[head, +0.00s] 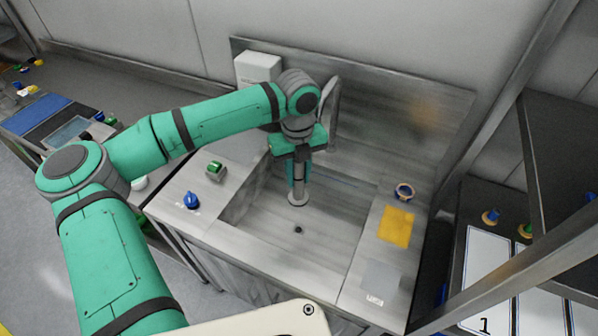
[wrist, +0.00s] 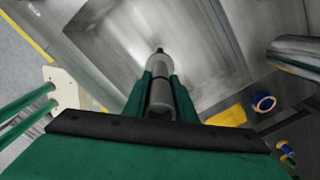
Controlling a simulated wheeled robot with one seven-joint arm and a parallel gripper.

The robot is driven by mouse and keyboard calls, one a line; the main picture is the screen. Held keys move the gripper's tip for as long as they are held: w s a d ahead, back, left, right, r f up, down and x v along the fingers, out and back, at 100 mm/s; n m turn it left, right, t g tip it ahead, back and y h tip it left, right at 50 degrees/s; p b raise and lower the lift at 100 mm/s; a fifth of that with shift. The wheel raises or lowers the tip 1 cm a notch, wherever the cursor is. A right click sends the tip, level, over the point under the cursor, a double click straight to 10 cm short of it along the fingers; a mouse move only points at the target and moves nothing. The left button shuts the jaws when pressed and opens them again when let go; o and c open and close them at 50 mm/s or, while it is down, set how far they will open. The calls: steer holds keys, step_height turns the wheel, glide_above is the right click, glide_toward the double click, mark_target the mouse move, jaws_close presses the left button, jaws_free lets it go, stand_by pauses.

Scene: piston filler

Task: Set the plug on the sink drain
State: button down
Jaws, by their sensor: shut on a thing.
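The plug (head: 298,200) is a grey upright cylinder with a wider round base. My gripper (head: 299,180) is shut on it and holds it inside the sink basin (head: 335,205). In the wrist view the plug (wrist: 160,93) sits between the two green fingers of my gripper (wrist: 160,85). The sink drain (head: 298,230) is a small dark spot on the basin floor, just below the plug's base in the head view. A small dark shape shows past the plug's far end in the wrist view; I cannot tell whether it is the drain. The plug's height above the floor is unclear.
The tap (head: 331,105) rises behind my gripper, close to my arm. A blue knob (head: 191,201) and a green-topped item (head: 215,170) are on the left counter. A yellow cloth (head: 397,223) and a blue-rimmed round item (head: 404,191) lie on the right counter. The basin's front is clear.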

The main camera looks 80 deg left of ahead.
step_height(320, 180, down, 19)
steer(key=shift+r, duration=0.15)
stand_by(2.5)
steer(key=shift+f, duration=0.2)
stand_by(1.3)
steer(key=c, duration=1)
jaws_free()
steer(key=shift+r, duration=0.1)
steer(key=shift+r, duration=10.4)
